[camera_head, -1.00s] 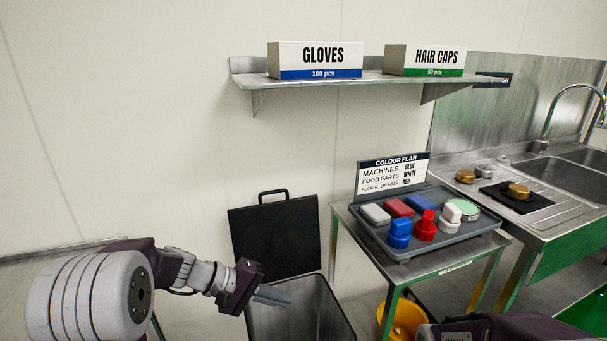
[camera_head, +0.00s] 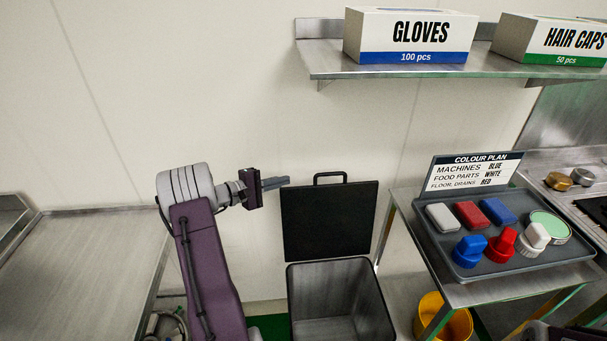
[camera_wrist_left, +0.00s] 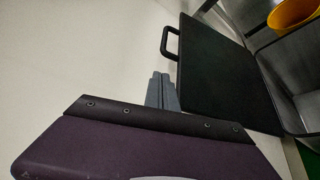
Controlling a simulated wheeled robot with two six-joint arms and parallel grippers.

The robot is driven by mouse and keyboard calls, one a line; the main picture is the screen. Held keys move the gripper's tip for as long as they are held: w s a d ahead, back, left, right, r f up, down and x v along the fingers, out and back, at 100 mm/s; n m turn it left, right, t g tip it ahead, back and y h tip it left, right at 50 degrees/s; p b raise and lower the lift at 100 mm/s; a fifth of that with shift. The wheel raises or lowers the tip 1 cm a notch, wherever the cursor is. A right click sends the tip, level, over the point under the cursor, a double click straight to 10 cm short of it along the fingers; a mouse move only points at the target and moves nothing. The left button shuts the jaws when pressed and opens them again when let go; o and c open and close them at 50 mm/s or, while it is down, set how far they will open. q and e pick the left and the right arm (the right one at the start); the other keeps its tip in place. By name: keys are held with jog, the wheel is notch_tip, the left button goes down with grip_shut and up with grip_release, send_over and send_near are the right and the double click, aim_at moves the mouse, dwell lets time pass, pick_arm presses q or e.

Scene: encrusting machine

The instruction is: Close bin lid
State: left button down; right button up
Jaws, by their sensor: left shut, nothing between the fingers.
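The bin (camera_head: 340,298) is a grey open-topped box on the floor. Its black lid (camera_head: 330,222) stands upright behind the opening, with a black handle (camera_head: 330,177) on its top edge. My left gripper (camera_head: 286,181) is shut and empty, just left of the lid's upper left corner and near the handle's height. In the left wrist view, its fingers (camera_wrist_left: 161,82) point up beside the lid (camera_wrist_left: 225,75) and below the handle (camera_wrist_left: 169,43), with no contact that I can make out.
A steel table (camera_head: 475,295) with a grey tray (camera_head: 530,262) of colored brushes and blocks stands right of the bin. A yellow bucket (camera_head: 432,318) is under it. A shelf (camera_head: 450,73) with boxes hangs above. A metal bench (camera_head: 80,265) is at left.

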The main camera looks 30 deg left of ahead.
pick_arm(q)
jog(key=x, duration=0.9)
jog(key=shift+w+d+f+p, duration=0.1)
jog(key=shift+w+d+p, duration=0.05)
jog(key=shift+w+p, duration=0.2)
